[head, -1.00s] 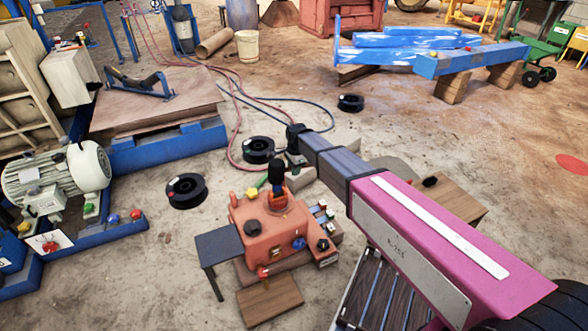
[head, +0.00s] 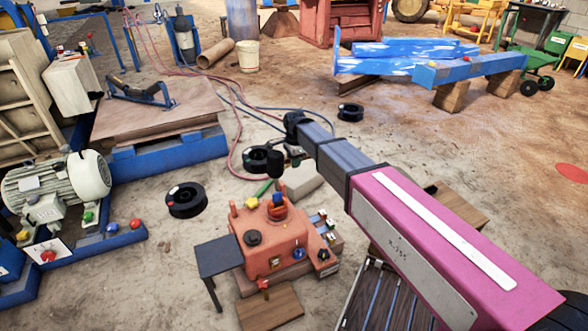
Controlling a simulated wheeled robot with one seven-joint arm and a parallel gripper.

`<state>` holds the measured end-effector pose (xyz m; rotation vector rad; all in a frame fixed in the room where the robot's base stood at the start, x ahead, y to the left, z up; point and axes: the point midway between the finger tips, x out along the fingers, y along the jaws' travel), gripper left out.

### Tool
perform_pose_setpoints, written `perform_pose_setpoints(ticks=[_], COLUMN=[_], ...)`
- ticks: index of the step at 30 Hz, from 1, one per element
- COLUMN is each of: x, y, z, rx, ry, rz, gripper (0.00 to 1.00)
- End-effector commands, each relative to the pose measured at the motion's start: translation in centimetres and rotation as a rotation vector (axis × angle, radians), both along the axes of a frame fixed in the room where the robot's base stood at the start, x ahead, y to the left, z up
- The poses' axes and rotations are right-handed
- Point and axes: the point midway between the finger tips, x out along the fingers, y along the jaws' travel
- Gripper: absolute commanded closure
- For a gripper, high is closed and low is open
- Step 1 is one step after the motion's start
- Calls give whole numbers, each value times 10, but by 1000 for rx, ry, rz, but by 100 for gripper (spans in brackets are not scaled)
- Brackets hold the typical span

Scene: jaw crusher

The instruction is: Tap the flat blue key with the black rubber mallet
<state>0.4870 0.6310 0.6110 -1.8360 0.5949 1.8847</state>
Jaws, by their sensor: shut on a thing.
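My gripper (head: 293,152) is small at the far end of my pink and grey arm, above the back of an orange machine (head: 270,235). It is shut on the black rubber mallet (head: 277,163), whose dark head shows just left of the fingers. The mallet appears held above the machine, apart from its top; its handle is mostly hidden. A round blue part (head: 298,253) is on the machine's front face. I cannot tell whether this is the flat blue key. Small coloured parts stand on a strip at the machine's right.
A dark side table (head: 218,257) adjoins the machine's left, and a wooden board (head: 270,306) lies in front. Black spools (head: 186,199) and red and blue hoses lie on the floor behind. A pale block (head: 303,180) is behind the machine.

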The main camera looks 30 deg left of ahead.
Motion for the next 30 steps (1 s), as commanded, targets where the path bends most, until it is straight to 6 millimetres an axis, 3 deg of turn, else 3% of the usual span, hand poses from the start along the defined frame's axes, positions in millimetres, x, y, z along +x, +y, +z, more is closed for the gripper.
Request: perform_pose_setpoints(ticks=[1,6,12,23,30], x=[-1,-1,-1,-1,-1], y=[0,-1,-1,-1,-1], z=[13,41,51,48,5], rx=[-3,-21,-29,-28,-30], ry=[-9,-32,-41,-40,-38], rz=[0,-1,-2,-3,-3], gripper=[100,100,100,100,100])
